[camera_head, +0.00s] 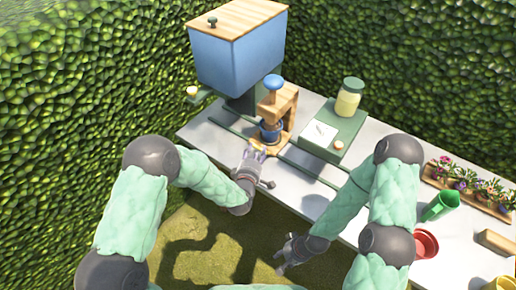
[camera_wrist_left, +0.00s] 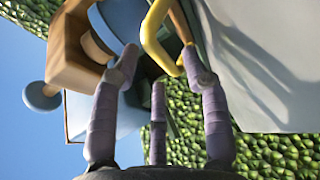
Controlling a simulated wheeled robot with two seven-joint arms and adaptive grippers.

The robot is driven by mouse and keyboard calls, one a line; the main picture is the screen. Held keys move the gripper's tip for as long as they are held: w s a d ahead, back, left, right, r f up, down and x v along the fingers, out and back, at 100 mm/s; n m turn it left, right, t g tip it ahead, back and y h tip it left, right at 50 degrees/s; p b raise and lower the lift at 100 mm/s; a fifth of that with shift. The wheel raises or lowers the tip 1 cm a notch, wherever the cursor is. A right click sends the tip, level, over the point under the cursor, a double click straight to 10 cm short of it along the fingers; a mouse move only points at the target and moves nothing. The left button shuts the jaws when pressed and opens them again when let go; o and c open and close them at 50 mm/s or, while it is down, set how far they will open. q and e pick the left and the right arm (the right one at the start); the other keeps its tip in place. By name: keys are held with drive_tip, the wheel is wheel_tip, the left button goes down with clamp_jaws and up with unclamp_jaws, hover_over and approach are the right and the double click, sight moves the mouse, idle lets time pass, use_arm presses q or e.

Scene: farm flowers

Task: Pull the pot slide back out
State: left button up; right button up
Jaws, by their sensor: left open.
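The pot slide appears to be the wooden base (camera_head: 272,147) under a wooden press stand (camera_head: 286,112) with a blue knob (camera_head: 273,82). It sits on green rails on the table, in front of the blue hopper (camera_head: 240,52). My left gripper (camera_head: 256,153) is open at the slide's front edge. In the left wrist view a yellow loop handle (camera_wrist_left: 152,35) lies ahead and between the spread fingers (camera_wrist_left: 160,75); its end is close to the right finger. I cannot tell whether they touch. My right gripper (camera_head: 283,264) hangs low off the table's front; its fingers are too small to read.
On the table's right are a green box (camera_head: 336,136) carrying a jar (camera_head: 348,97), a flower planter (camera_head: 468,188), a green cup (camera_head: 441,205) and a red pot (camera_head: 425,243). A hedge stands behind. The white table (camera_head: 313,206) is bare in front of the rails.

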sight(258, 148)
use_arm(q)
drive_tip(key=shift+b+x, duration=0.3)
drive_tip(key=shift+x, duration=1.3)
clamp_jaws()
